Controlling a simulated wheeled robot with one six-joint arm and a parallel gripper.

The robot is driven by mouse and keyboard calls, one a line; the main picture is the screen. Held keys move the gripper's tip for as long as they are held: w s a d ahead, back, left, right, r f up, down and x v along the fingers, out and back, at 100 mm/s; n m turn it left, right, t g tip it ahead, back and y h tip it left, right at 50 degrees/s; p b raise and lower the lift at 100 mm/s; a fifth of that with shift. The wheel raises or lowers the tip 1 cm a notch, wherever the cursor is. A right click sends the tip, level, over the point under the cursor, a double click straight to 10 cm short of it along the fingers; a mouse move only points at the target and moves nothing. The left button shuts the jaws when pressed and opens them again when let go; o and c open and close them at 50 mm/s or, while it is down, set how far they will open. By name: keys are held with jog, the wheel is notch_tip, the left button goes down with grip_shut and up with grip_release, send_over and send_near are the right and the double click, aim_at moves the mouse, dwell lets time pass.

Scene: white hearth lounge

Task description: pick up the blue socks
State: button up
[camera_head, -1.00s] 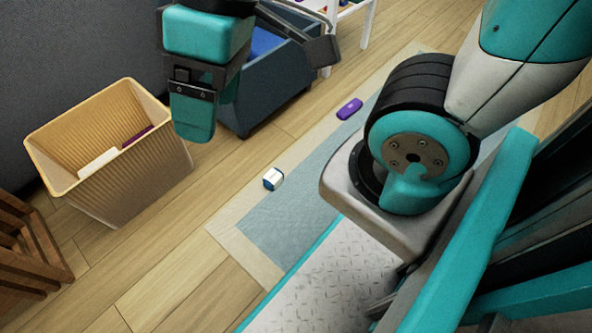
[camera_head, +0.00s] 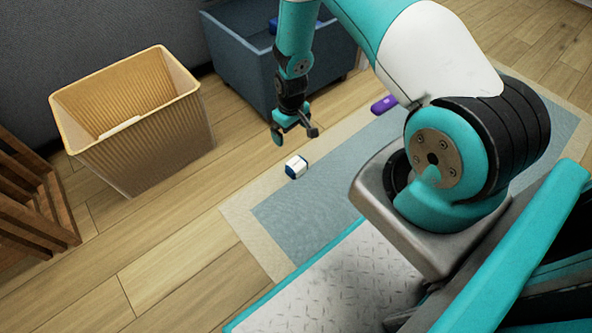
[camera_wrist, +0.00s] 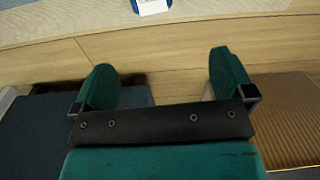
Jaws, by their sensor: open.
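A small blue-and-white bundle (camera_head: 296,167) lies at the rug's far edge. It may be the blue socks, but it is too small to be sure. In the wrist view its white and blue part (camera_wrist: 152,6) is cut off at the top edge. My gripper (camera_head: 295,133) points down just behind and above it in the head view, apart from it. In the wrist view my gripper (camera_wrist: 165,82) has its two green fingers spread, with nothing between them.
A tan ribbed basket (camera_head: 140,150) stands on the left, holding something white. A dark blue bin (camera_head: 235,75) stands at the back with a blue item inside. Wooden slats (camera_head: 35,200) stand at far left.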

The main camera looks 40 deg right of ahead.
aim_at(296, 163)
jog(key=f+b, duration=0.2)
jog(key=f, duration=0.3)
jog(key=f+b, duration=0.3)
jog(key=f, duration=0.1)
jog(key=d+f+b, duration=0.1)
jog(key=f+b, duration=0.1)
jog(key=f, duration=0.3)
jog(key=shift+s+f, duration=0.3)
jog(key=shift+s, duration=0.1)
notch_tip(296, 163, down, 5)
jog(key=b, duration=0.5)
jog(key=shift+d+f, duration=0.1)
jog(key=c, duration=0.8)
